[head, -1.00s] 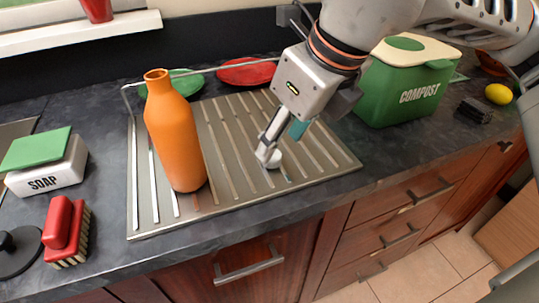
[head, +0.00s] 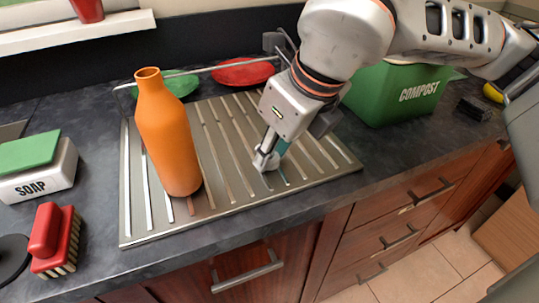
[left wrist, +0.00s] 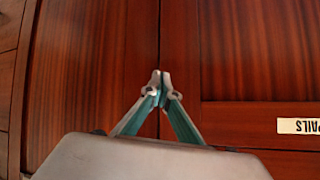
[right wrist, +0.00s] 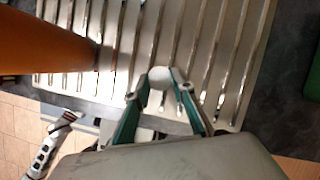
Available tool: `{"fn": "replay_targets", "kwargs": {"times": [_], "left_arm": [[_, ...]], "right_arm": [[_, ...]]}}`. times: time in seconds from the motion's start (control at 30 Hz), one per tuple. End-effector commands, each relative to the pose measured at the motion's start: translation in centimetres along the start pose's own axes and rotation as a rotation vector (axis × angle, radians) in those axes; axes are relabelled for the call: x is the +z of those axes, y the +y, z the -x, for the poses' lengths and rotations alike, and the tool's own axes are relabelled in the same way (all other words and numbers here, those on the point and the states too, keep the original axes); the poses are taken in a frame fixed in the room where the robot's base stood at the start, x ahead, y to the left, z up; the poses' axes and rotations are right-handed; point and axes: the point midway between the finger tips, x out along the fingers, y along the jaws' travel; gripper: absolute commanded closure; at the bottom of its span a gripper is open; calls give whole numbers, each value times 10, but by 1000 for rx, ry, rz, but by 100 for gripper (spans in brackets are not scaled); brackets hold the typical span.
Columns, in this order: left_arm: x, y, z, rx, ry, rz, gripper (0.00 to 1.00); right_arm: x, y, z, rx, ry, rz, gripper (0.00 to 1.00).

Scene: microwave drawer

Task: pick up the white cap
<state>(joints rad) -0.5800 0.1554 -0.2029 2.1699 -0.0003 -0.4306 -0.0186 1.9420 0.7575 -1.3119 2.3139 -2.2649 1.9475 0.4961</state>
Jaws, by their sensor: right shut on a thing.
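The white cap (right wrist: 160,78) is small and round and sits between the fingertips of my right gripper (right wrist: 159,88) in the right wrist view. In the head view my right gripper (head: 266,161) points down at the ribbed metal drainboard (head: 232,190), shut on the cap, which its fingers mostly hide. I cannot tell whether the cap still touches the drainboard. My left gripper (left wrist: 160,85) shows only in the left wrist view. Its fingertips meet, with nothing between them, in front of wooden cabinet doors.
An orange bottle (head: 167,135) stands on the drainboard left of my right gripper. Green (head: 176,86) and red (head: 243,71) plates lie behind. A green compost bin (head: 395,98) stands right. A soap box (head: 40,178) and red brush (head: 50,235) are at left.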

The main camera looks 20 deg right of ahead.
Motion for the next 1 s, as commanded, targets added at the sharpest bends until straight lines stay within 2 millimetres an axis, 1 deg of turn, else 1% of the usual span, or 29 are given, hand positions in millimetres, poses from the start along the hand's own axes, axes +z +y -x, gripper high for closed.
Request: {"fn": "replay_targets", "kwargs": {"times": [0.17,0.27,0.37,0.47,0.67,0.8,0.9,1.0], "left_arm": [[-1,-1,0,-1,2,0,100],[-3,-2,0,-3,5,-1,100],[-6,-3,1,-5,10,-2,100],[-10,-5,2,-8,14,-3,100],[-9,-9,4,-16,5,-4,100],[-5,-9,7,-21,-8,2,100],[0,-8,10,-20,-20,6,100],[4,-7,11,-18,-30,7,100]], "right_arm": [[1,0,2,0,0,0,83],[4,0,8,-1,-2,-1,83],[8,0,19,-2,-4,-2,83],[15,0,35,-2,-7,0,83],[35,1,84,-4,-11,-1,83],[50,1,121,-4,-11,-1,83],[58,1,143,-3,-8,-1,83],[66,1,160,-2,-6,-1,83]]}}
